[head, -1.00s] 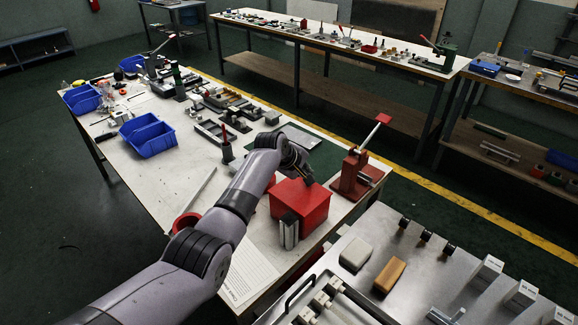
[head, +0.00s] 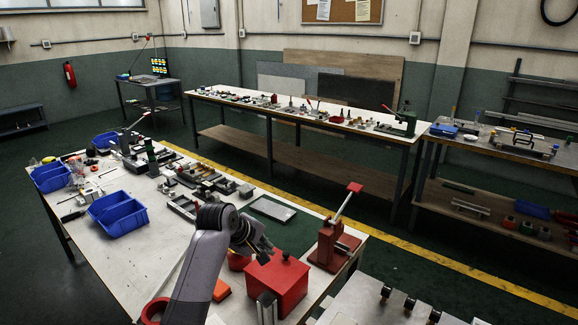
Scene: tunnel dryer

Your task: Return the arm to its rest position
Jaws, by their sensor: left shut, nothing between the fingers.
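My left arm comes up from the bottom of the head view, and its gripper (head: 262,250) is just above and behind the red box (head: 278,284) on the near workbench (head: 110,262). The fingers are small and partly hidden by the wrist. They are shut with nothing between them. I cannot tell from this angle whether the gripper touches the box. My right gripper is not in view.
A red lever press (head: 333,246) stands right of the box. Blue bins (head: 118,216), fixtures and a flat grey tray (head: 272,209) lie on the bench. A metal-topped surface (head: 365,305) is at lower right. A long second bench (head: 300,112) stands behind.

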